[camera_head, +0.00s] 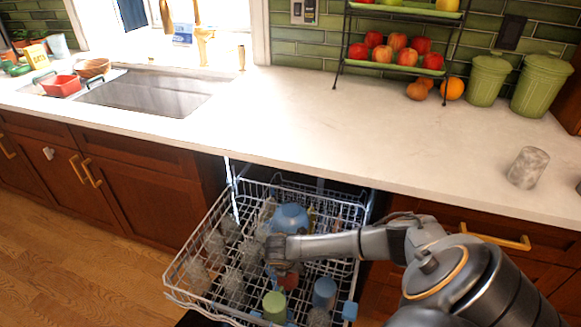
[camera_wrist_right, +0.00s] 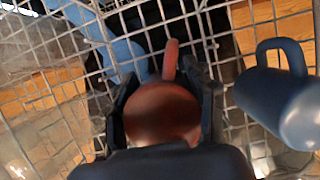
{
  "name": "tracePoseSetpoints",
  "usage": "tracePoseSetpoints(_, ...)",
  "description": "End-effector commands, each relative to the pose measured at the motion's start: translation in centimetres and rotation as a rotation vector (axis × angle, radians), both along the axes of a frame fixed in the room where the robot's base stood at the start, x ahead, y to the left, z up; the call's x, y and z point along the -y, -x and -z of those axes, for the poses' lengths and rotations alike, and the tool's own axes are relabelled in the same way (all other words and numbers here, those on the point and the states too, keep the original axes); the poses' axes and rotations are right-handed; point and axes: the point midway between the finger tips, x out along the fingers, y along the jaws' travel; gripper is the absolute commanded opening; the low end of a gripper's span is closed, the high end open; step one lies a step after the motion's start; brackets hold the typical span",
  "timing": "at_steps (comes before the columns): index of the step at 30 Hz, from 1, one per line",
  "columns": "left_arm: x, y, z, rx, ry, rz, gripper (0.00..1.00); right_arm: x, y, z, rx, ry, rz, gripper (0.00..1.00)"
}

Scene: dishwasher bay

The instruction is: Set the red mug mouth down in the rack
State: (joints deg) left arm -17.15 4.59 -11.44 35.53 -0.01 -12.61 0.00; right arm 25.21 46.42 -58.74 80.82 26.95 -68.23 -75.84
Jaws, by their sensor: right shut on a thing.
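The red mug (camera_wrist_right: 160,112) is between the two fingers of my right gripper (camera_wrist_right: 164,98) in the right wrist view, its handle (camera_wrist_right: 171,60) pointing up in the picture. My right gripper also shows in the head view (camera_head: 282,262), low over the pulled-out dishwasher rack (camera_head: 190,296) and shut on the mug. Only a small part of the mug (camera_head: 288,281) shows there below the gripper. I cannot tell which way its mouth faces, or whether it touches the wires. My left gripper is not in view.
A blue mug (camera_head: 324,291) stands close right of the red mug; a green mug (camera_head: 274,306) stands in front. Several clear glasses (camera_head: 232,286) fill the rack's left side. A blue bowl (camera_head: 291,217) lies behind my gripper. The counter (camera_head: 330,130) is mostly clear.

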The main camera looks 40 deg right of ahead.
Motion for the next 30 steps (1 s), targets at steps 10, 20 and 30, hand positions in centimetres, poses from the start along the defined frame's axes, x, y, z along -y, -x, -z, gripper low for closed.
tracePoseSetpoints(10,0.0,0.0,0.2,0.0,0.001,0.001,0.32,0.0,0.0,0.5,0.001,0.0,0.0,0.71)
tracePoseSetpoints(20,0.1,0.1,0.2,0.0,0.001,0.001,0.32,0.0,0.0,0.5,-0.001,0.0,0.0,0.82)
tracePoseSetpoints(30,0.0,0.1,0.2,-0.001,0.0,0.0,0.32,-1.2,0.5,-2.8,0.002,0.0,-0.003,0.82)
